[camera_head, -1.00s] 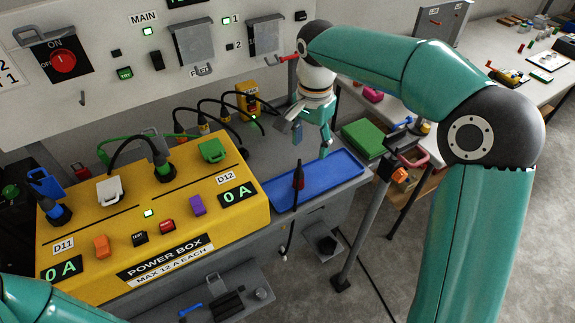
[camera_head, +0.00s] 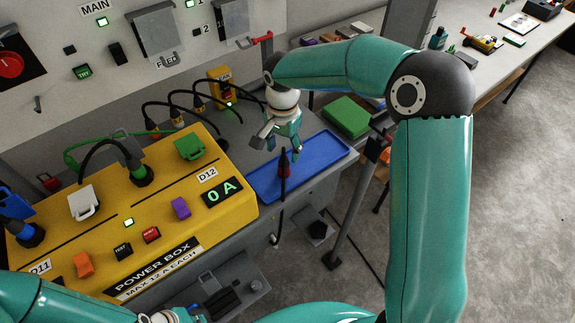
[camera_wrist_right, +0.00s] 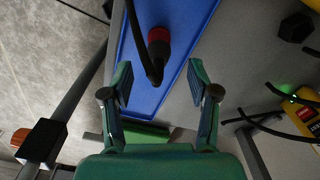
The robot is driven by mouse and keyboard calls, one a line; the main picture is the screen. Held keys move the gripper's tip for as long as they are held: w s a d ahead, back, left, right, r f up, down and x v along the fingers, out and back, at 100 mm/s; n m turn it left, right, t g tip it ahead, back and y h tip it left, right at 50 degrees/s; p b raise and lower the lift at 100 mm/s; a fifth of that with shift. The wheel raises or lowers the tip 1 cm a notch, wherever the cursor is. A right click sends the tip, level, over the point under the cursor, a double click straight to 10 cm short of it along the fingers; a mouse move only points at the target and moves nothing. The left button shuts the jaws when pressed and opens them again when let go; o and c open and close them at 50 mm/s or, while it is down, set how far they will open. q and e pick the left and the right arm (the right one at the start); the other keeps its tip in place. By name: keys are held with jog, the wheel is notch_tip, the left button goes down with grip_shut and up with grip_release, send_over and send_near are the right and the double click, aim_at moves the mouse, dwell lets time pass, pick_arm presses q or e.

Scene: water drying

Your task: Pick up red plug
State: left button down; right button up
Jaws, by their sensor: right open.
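The red plug (camera_head: 284,171) with its black cable stands on the blue tray (camera_head: 325,152) beside the yellow power box. In the right wrist view the red plug (camera_wrist_right: 159,35) lies ahead, between the lines of the two fingers, with its black cable bending toward me. My right gripper (camera_head: 284,150) is above the plug, open and empty. The right wrist view shows its fingers (camera_wrist_right: 160,75) spread on both sides of the cable, apart from it. My left arm shows at the bottom edge; its fingers are outside the picture.
The yellow power box (camera_head: 190,220) with a green plug (camera_head: 142,174) and switches stands left of the tray. Several black cables loop behind it. A green box (camera_head: 347,117) lies beyond the tray. A grey post (camera_head: 352,215) stands right of it. Open floor lies farther right.

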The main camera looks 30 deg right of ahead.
aim_at(283, 157)
jog(key=shift+f+p, duration=0.5)
jog(key=shift+f, duration=2.3)
grip_shut()
